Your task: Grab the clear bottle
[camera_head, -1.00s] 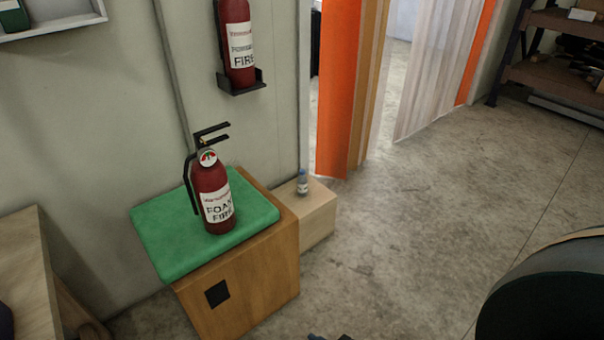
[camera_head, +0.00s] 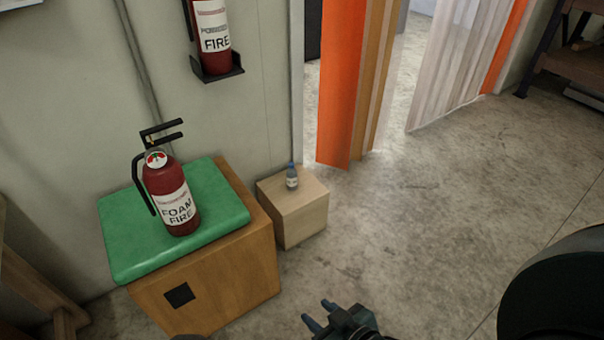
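The clear bottle (camera_head: 292,178) is small, with a blue cap and a pale label. It stands upright on a low light-wood box (camera_head: 300,219) by the wall. My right gripper (camera_head: 318,314) is at the bottom edge of the view, in front of the box and well apart from the bottle. Its two dark fingertips are apart with nothing between them. My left gripper is not in view.
A red fire extinguisher (camera_head: 172,196) stands on a green cushion (camera_head: 222,214) on a wooden cabinet (camera_head: 232,283), left of the box. Another extinguisher (camera_head: 212,40) hangs on the wall. Strip curtains (camera_head: 342,85) hang behind right. The concrete floor (camera_head: 420,210) is clear.

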